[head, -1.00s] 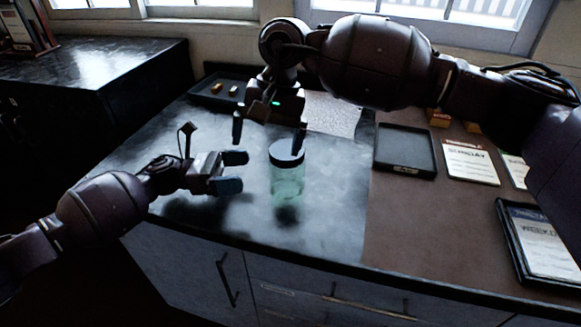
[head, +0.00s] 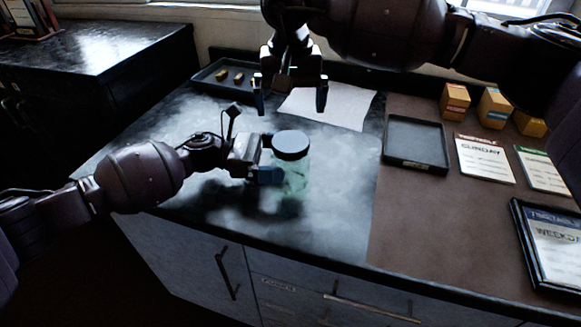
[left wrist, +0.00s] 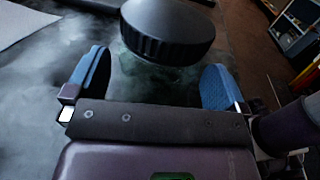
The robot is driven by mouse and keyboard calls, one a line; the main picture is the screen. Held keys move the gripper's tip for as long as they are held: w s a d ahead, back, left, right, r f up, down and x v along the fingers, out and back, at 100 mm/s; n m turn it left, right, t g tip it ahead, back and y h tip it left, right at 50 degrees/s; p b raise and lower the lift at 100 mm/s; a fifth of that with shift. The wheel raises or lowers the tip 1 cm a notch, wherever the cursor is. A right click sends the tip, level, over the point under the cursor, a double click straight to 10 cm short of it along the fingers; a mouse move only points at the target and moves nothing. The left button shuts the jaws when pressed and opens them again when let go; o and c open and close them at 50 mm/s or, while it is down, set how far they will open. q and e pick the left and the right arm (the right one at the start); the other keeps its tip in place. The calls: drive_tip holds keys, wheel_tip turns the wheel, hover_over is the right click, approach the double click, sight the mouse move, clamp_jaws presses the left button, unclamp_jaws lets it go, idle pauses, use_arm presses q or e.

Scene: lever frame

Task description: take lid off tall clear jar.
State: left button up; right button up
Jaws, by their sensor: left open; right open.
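The tall clear jar (head: 292,180) stands upright on the dark counter, with its dark lid (head: 290,144) on top. My left gripper (head: 270,160) is open at the left side of the jar, its fingers level with the upper jar just under the lid. In the left wrist view the lid (left wrist: 168,30) is beyond and between the two blue fingertips, with the glass (left wrist: 150,72) below it; I cannot tell whether a finger touches it. My right gripper (head: 291,98) is open and empty, pointing down above the counter behind the jar.
A dark tray (head: 232,82) with small brass-coloured pieces and a white sheet (head: 328,106) lie at the back. On the brown mat are an empty black tray (head: 416,144), cards (head: 485,160) and small boxes (head: 495,107). The counter left of the jar is clear.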

use_arm(q)
drive_tip(key=shift+d, duration=1.1)
drive_tip(key=shift+c, duration=0.2)
